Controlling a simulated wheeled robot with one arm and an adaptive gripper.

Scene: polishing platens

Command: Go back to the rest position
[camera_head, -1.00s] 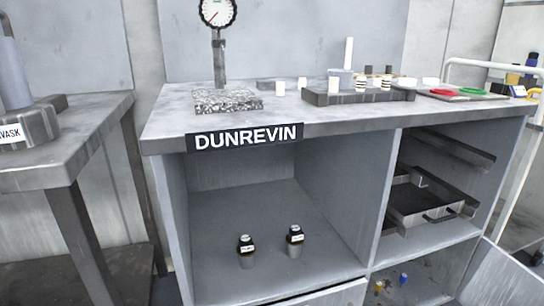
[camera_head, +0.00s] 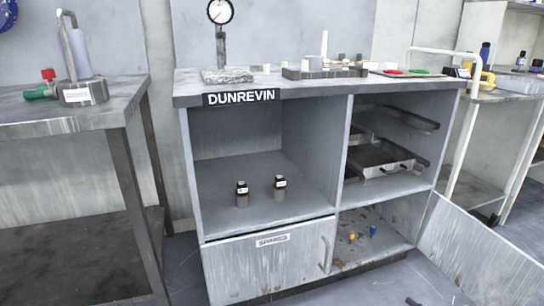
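My gripper is not in view, and no part of my arm shows in the head view. The grey cabinet (camera_head: 330,92) with the DUNREVIN label (camera_head: 241,97) stands ahead. Two small dark-capped bottles, a left one (camera_head: 242,194) and a right one (camera_head: 280,188), stand upright on its upper left shelf. A closed door labelled SPARES (camera_head: 272,241) is below them.
A cabinet door (camera_head: 480,245) hangs open at lower right, out over the floor. A drawer tray (camera_head: 385,158) sits in the right bay. A dial gauge (camera_head: 220,14) stands on top. A bench (camera_head: 70,119) is at left, another (camera_head: 500,98) at right. Some floor shows in front.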

